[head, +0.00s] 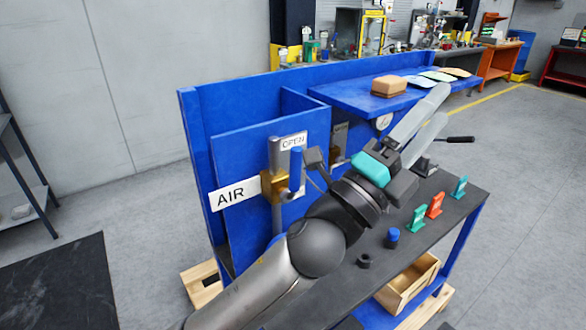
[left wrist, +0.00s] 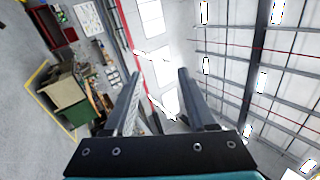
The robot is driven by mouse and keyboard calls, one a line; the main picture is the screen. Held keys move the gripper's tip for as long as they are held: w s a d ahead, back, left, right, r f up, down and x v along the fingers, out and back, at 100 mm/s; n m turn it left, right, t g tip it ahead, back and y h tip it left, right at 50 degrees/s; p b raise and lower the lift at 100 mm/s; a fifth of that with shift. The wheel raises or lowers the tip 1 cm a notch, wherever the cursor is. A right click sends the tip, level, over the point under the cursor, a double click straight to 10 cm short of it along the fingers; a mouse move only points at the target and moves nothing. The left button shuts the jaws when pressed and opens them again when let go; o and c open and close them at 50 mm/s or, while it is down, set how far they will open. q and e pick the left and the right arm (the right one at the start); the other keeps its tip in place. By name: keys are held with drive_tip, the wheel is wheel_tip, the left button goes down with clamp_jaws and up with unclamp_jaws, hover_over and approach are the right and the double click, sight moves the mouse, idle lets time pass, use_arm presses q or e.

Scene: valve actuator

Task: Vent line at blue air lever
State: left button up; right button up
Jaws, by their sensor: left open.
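The blue air lever (head: 296,168) stands upright beside a vertical grey pipe (head: 275,155), at a brass valve body (head: 270,186) on the blue panel. A white AIR sign (head: 231,194) is to its left, and an OPEN label (head: 293,141) is just behind the lever's top. My left gripper (head: 437,107) is open and empty, raised over the bench to the right of the lever and apart from it. Its two fingers point up and right. In the left wrist view the open fingers (left wrist: 160,90) face the ceiling and the far room; the lever is not seen there.
The dark bench top (head: 350,283) holds a blue knob (head: 392,236), a black ring (head: 365,260) and green and orange tags (head: 435,205). A black-handled lever (head: 460,139) sticks out beyond my gripper. A blue shelf (head: 345,95) with a brown box (head: 389,86) overhangs the back.

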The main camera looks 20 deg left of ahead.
use_arm(q)
drive_tip(key=s+d+r+m+g+h, duration=0.4)
drive_tip(key=s+d+m+g+h, duration=0.3)
drive_tip(key=m+g, duration=0.7)
drive_tip(key=s+d+m+g, duration=0.2)
drive_tip(key=d+m+g, duration=0.2)
drive_tip(key=m, duration=0.5)
drive_tip(key=m+t+y, duration=0.2)
drive_tip(key=m+y, duration=1.2)
drive_tip(key=y, duration=1.2)
approach(293, 170)
drive_tip(key=x, duration=0.4)
drive_tip(key=w+x, duration=0.1)
drive_tip(key=x, duration=0.7)
drive_tip(key=shift+w+r, duration=0.25)
drive_tip(key=shift+r, duration=0.05)
drive_tip(key=shift+c, duration=0.2)
